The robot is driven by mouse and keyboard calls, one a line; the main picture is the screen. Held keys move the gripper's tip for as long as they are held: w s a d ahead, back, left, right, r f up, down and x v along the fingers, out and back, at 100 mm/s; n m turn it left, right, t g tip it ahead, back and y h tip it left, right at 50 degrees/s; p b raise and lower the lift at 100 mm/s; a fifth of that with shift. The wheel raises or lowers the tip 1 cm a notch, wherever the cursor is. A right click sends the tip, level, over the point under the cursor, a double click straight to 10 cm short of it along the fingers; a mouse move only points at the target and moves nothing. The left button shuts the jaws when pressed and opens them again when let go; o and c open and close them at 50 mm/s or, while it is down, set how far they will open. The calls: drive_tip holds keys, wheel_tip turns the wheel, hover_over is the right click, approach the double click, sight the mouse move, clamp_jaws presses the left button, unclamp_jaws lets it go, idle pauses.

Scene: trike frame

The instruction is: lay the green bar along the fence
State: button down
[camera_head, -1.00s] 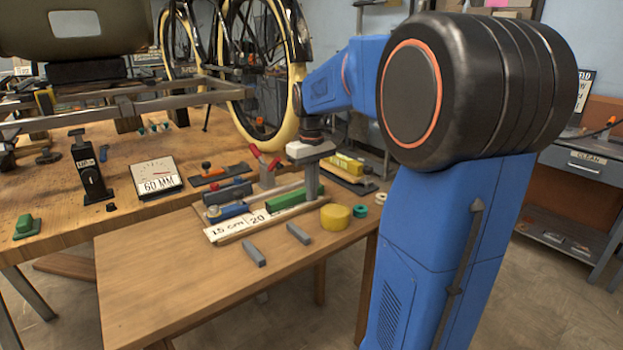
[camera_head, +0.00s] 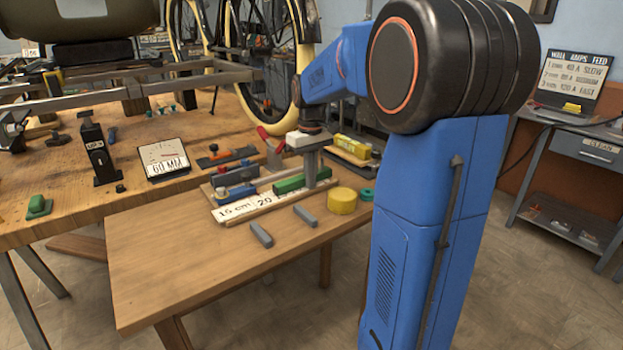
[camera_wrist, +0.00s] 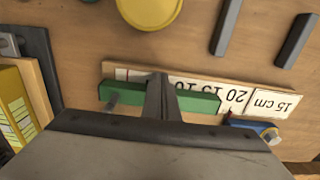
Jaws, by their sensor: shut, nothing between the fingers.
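The green bar (camera_head: 288,185) lies on the small wooden table, behind a white ruler strip marked "15 cm" and "20" (camera_head: 238,209). A long thin wooden strip (camera_head: 254,215), which may be the fence, runs along the ruler's near edge. In the wrist view the green bar (camera_wrist: 198,103) lies roughly parallel to this strip (camera_wrist: 120,69), with part of the ruler (camera_wrist: 262,101) showing between. My gripper (camera_head: 310,180) is shut and empty, pointing down at the bar's right part. Its fingers (camera_wrist: 163,100) cover the bar's middle in the wrist view; contact cannot be told.
Two grey bars (camera_head: 261,235) (camera_head: 305,216) lie in front of the strip. A yellow round piece (camera_head: 342,201) stands right of the bar. A blue tool (camera_head: 235,194) lies at its left. The table's front left is clear.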

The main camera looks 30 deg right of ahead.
drive_tip(key=shift+w, duration=0.1)
drive_tip(key=shift+w+a, duration=0.1)
drive_tip(key=shift+w, duration=2.85)
